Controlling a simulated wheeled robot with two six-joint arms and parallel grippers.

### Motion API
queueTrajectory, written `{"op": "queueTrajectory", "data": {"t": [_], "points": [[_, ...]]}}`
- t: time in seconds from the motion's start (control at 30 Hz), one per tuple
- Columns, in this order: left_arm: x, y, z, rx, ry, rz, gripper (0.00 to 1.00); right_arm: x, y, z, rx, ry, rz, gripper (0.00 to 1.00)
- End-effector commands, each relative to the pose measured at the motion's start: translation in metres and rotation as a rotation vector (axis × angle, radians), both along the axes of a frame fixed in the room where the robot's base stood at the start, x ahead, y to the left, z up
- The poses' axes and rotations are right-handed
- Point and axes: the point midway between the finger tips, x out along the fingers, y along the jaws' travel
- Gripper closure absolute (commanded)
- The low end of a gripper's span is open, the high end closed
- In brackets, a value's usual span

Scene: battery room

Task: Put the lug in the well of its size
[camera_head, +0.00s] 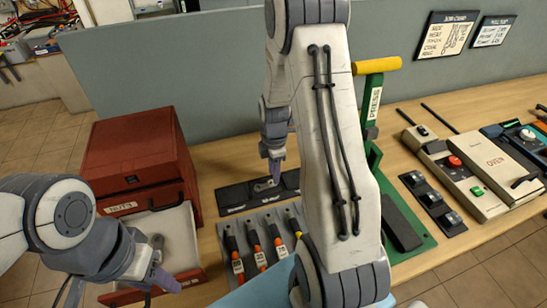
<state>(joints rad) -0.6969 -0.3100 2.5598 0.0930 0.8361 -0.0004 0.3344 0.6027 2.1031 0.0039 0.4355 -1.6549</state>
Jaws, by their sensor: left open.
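A small silvery metal piece (264,185), which looks like a lug, lies on a dark flat block (236,196) with small pale labels on its front edge. My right gripper (274,172) points down just above this piece; whether its fingers touch it is too small to tell. My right arm hides what lies right of the block. My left gripper (160,272) is open at the lower left, over the front of a pulled-out drawer (180,232) with a pale floor. A small grey object (157,241) shows in the drawer, partly behind the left gripper. No separate wells can be made out.
A red cabinet (135,150) holds the drawer. Several orange-handled tools (254,244) lie in a grey rack in front of the dark block. A grey partition runs behind.

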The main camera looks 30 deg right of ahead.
Motion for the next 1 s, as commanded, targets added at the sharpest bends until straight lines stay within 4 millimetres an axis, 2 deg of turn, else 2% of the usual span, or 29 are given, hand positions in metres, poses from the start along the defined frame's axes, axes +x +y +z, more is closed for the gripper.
{"op": "queueTrajectory", "data": {"t": [0.2,0.4,0.67,0.73,0.77,0.87,0.97,1.0], "points": [[0.0,0.0,-0.007,0.0,0.0,0.0,0.5,0.001,-0.001,0.049,-0.003,-0.007,0.0,0.62],[0.0,0.0,-0.01,0.0,0.0,0.0,0.5,0.001,0.0,0.081,-0.001,-0.004,0.0,0.62],[0.0,0.0,-0.01,0.0,0.0,0.0,0.5,0.0,0.001,0.094,0.0,0.0,0.0,0.62],[0.0,0.0,-0.01,0.0,0.0,0.0,0.5,0.0,0.009,0.096,0.0,-0.002,-0.009,0.62],[0.0,0.0,-0.01,0.0,0.0,0.0,0.5,-0.001,0.017,0.099,0.001,-0.003,-0.017,0.62],[0.0,0.0,-0.01,0.0,0.0,0.0,0.5,-0.008,0.062,0.112,0.008,-0.013,-0.078,0.62],[0.0,0.0,-0.01,0.0,0.0,0.0,0.5,-0.033,0.126,0.131,0.022,-0.021,-0.18,0.62],[0.0,0.0,-0.01,0.0,0.0,0.0,0.5,-0.048,0.151,0.137,0.03,-0.022,-0.231,0.62]]}}
